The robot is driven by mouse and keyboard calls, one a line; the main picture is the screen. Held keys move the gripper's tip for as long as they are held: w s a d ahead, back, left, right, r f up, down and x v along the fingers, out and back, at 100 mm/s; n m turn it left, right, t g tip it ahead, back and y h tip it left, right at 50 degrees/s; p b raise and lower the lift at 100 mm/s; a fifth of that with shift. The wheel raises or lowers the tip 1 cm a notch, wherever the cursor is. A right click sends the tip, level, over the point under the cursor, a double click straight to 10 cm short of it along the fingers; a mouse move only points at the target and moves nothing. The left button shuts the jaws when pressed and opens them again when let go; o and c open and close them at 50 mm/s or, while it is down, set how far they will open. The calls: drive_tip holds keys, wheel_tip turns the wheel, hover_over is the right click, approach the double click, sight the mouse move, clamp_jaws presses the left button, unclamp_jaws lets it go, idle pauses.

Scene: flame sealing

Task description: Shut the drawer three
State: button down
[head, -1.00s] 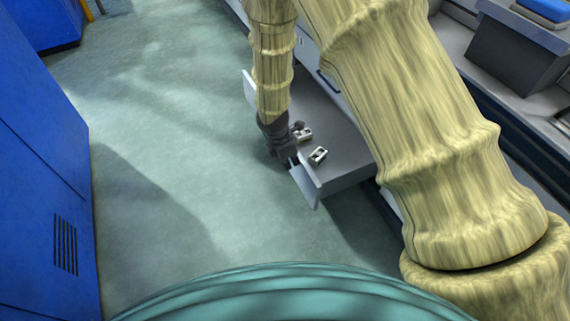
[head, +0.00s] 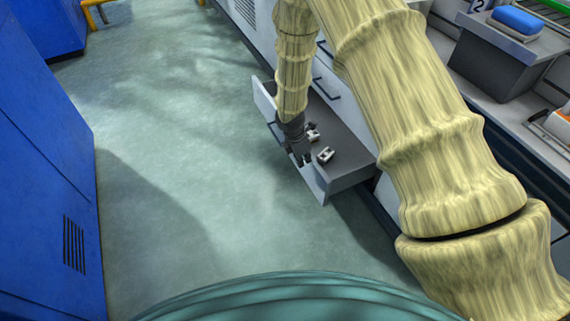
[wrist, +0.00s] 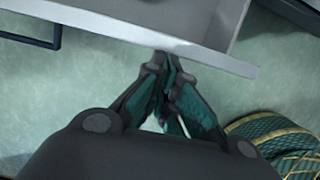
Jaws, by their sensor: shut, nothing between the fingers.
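A pulled-out drawer (head: 345,170) with a grey interior and a pale front panel (head: 262,98) sticks out low from the cabinet row in the head view. No number shows on it. Its front also crosses the top of the wrist view (wrist: 150,32). Part of the panel is hidden behind my gripper.
Small pale parts (head: 325,155) lie in the drawer. A closed drawer's dark handle (head: 326,88) shows above. A counter with a grey block (head: 505,50) runs along the right. A blue cabinet (head: 45,190) stands at left. The floor (head: 180,140) between is clear.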

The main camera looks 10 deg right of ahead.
drive_tip(key=w+d+p, duration=0.3)
drive_tip(key=d+p, duration=0.4)
drive_tip(key=d, duration=0.9)
drive_tip(key=shift+w, duration=0.4)
drive_tip(key=s+a+r+p, duration=0.1)
drive_tip(key=a+r+p, duration=0.4)
drive_tip(key=r, duration=0.4)
drive_tip(key=w+a+b, duration=0.7)
drive_tip(key=w+b, duration=0.2)
drive_tip(key=w, duration=0.2)
drive_tip(key=w+d+f+b, duration=0.1)
drive_tip(key=d+f+b, duration=0.3)
drive_tip(key=f, duration=0.6)
drive_tip(key=shift+d, duration=1.2)
